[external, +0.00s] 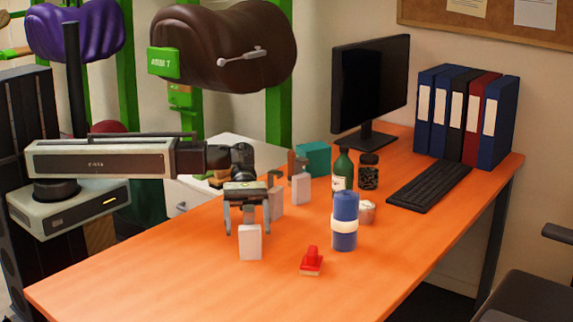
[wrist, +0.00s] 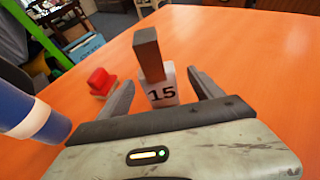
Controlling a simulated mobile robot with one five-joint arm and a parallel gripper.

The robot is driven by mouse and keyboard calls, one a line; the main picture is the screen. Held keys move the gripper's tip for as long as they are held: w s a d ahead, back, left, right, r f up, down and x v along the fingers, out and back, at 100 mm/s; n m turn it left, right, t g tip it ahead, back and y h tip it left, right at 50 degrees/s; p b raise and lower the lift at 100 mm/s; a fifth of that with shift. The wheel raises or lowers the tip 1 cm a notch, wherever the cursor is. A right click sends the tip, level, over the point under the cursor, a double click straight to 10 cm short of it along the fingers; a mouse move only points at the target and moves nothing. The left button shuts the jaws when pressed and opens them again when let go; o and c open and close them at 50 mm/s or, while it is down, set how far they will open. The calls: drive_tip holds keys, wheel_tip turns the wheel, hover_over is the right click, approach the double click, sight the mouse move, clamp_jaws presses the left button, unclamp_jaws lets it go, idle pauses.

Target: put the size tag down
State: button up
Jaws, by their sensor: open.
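The size tag (external: 250,243) is a white block with a brown post on top. It stands upright on the orange desk, near the front left. In the wrist view the tag (wrist: 161,94) shows a black "15", with its brown post rising from it. My gripper (external: 248,224) is open and low over the desk, with one finger on each side of the tag. In the wrist view both fingers of my gripper (wrist: 163,84) are spread, and gaps show between them and the tag.
A red stamp (external: 311,262) and a blue bottle with a white band (external: 345,205) stand to the right. Two similar white tags (external: 301,188) (external: 276,204), a green bottle (external: 342,168) and a dark jar (external: 369,172) are behind. The desk's front left is clear.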

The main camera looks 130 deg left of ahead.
sight(250, 242)
drive_tip(key=shift+w+d+f, duration=0.35)
drive_tip(key=b+x, duration=0.1)
drive_tip(key=x, duration=0.1)
drive_tip(key=b+x, duration=0.1)
drive_tip(key=x, duration=0.2)
drive_tip(key=shift+a+f+b, duration=0.2)
drive_tip(key=shift+f+b, duration=0.05)
drive_tip(key=shift+b, duration=0.05)
drive_tip(key=shift+w+d, duration=0.1)
drive_tip(key=shift+r, duration=0.1)
clamp_jaws()
wheel_tip(250, 242, up, 10)
drive_tip(key=p, duration=1)
